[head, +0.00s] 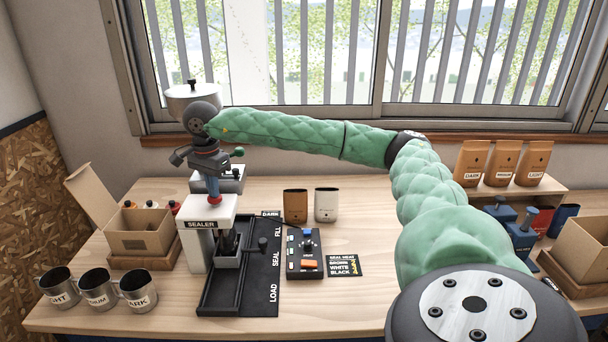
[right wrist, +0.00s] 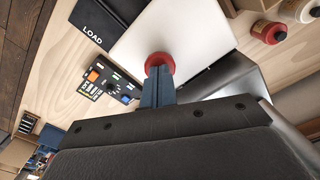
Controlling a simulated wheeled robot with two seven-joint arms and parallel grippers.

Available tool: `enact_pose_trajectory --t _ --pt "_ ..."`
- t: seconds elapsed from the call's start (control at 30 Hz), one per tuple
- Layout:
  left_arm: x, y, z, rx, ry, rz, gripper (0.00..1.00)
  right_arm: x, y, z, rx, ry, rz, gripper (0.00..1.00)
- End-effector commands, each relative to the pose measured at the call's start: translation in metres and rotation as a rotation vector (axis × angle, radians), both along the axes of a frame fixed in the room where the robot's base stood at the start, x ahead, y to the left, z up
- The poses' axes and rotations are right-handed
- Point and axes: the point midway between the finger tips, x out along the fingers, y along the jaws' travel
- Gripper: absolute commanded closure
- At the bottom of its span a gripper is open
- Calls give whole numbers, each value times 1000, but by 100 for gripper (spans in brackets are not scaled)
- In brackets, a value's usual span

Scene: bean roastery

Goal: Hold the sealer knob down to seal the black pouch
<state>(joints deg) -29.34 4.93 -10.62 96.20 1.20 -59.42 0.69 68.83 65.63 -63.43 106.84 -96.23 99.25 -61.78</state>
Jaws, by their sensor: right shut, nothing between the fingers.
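The white sealer (head: 196,246), labelled SEALER, stands on the bench left of centre. Its red knob (right wrist: 159,62) shows in the right wrist view, on top of the white housing. My right gripper (head: 213,196) is shut and empty, pointing down over the sealer. In the right wrist view its blue fingertips (right wrist: 159,74) overlap the knob and look to be at or on its top; I cannot tell how far it is pressed. The black pouch (head: 229,241) appears as a dark shape upright in the grey carrier beside the sealer, partly hidden. My left gripper is not in view.
A black tray (head: 258,296) marked LOAD, SEAL, FILL holds the carrier. A control box (head: 305,262) with an orange button and a seal-heat card (head: 344,266) lie right of it. Steel cups (head: 95,288) stand front left. A hopper machine stands behind the sealer.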

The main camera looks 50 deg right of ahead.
Motion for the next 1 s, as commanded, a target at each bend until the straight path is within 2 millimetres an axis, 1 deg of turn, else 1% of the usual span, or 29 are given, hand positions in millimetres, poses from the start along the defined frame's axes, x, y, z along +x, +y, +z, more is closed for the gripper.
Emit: enact_pose_trajectory --t 0.1,0.27,1.0 --pt "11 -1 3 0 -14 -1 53 0 0 -1 0 2 1 100" --pt "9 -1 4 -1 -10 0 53 0 0 6 0 1 1 100" --pt "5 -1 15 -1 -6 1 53 0 0 59 1 0 0 100"
